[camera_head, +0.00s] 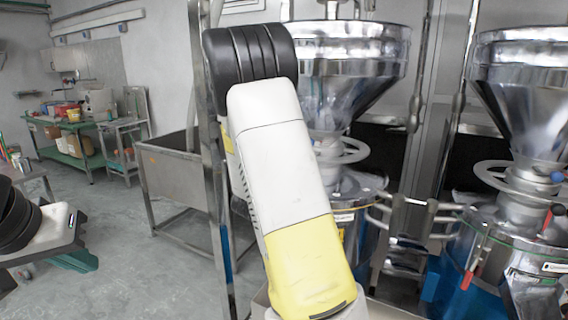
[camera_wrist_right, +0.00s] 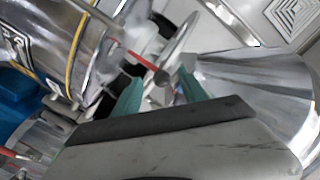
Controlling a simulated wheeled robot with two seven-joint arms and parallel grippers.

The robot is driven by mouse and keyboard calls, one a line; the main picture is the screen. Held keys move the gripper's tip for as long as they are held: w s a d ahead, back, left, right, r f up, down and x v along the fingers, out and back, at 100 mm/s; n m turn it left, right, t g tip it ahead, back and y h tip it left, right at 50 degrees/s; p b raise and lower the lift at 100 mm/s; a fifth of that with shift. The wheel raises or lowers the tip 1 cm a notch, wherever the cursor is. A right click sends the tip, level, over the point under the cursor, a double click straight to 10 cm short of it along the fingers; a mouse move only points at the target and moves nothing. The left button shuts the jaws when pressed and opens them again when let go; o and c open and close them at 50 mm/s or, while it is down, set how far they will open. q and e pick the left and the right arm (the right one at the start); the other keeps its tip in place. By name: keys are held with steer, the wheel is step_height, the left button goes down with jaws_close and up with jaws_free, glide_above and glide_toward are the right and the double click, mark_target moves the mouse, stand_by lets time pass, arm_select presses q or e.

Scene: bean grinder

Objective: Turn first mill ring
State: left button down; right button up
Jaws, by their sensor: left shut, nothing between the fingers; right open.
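Two steel mills stand at the right in the head view. The left mill has a pale ring (camera_head: 341,150) under its hopper, partly hidden by my right arm. The right mill has a similar ring (camera_head: 490,176) under its hopper. I cannot tell which mill counts as first. In the right wrist view, my right gripper (camera_wrist_right: 160,90) is open, with its green fingers close to a pale ring (camera_wrist_right: 177,43) whose rim shows between and beyond them. Contact is unclear. My left gripper (camera_head: 80,262) is shut and empty at the far left, away from the mills.
A red lever (camera_wrist_right: 136,60) lies close to the right fingers. The hopper (camera_wrist_right: 262,85) is close beside them. A steel sink (camera_head: 185,170) stands left of the mills. Metal brackets (camera_head: 415,218) lie between the mills.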

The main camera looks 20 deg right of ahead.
steer(key=shift+h, duration=0.5)
steer(key=x, duration=0.8)
steer(key=shift+s+d+r, duration=0.2)
steer(key=shift+s+r, duration=0.05)
steer(key=shift+s, duration=0.05)
steer(key=shift+c, duration=0.4)
jaws_close()
